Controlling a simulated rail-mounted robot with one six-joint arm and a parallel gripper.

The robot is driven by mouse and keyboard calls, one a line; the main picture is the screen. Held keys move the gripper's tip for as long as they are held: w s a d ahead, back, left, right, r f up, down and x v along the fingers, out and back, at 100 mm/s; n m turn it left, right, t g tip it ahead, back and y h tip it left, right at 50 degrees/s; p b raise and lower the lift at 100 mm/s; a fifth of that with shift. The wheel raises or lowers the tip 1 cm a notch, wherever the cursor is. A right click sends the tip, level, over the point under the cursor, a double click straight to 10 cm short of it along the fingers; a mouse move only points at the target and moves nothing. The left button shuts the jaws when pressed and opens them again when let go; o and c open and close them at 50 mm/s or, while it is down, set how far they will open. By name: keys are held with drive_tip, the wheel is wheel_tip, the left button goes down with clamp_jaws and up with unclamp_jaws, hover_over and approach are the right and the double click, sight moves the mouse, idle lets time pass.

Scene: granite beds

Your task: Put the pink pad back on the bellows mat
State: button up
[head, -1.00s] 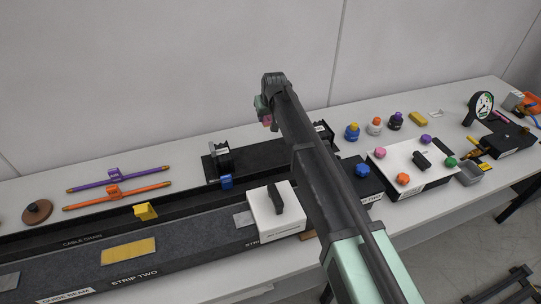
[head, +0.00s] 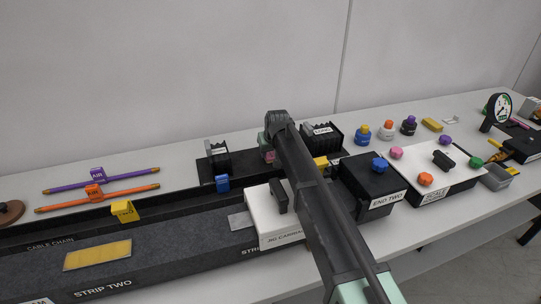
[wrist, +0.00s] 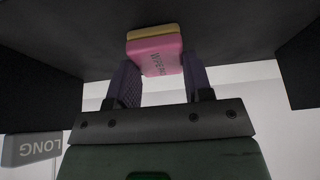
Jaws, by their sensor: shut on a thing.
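The pink pad (wrist: 155,54), with a yellow layer on its far side and printed lettering, is between the two fingers of my gripper (wrist: 158,84) in the wrist view. My gripper is shut on it. In the head view a bit of the pink pad (head: 269,156) shows beside my gripper (head: 267,146), low over the bellows mat (head: 239,181). The mat is a dark sheet with a black ribbed bellows (head: 215,158) at its left and another, labelled LONG (head: 322,137), at its right. I cannot tell whether the pad touches the mat. My arm hides part of the mat.
The white jig carriage (head: 266,218) stands in front of the mat, with a blue clip (head: 222,183) at the mat's front edge. The black END TWO block (head: 366,184) and the white scale plate (head: 438,174) lie to the right. Strip two (head: 160,257) runs along the front left.

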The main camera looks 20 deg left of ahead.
drive_tip(key=shift+f+b, duration=0.25)
drive_tip(key=shift+b, duration=0.05)
drive_tip(key=o, duration=1)
drive_tip(key=shift+r, duration=0.15)
drive_tip(key=p+v, duration=1.1)
drive_tip(key=v, duration=0.1)
drive_tip(key=shift+r+p, duration=0.15)
drive_tip(key=shift+p, duration=0.2)
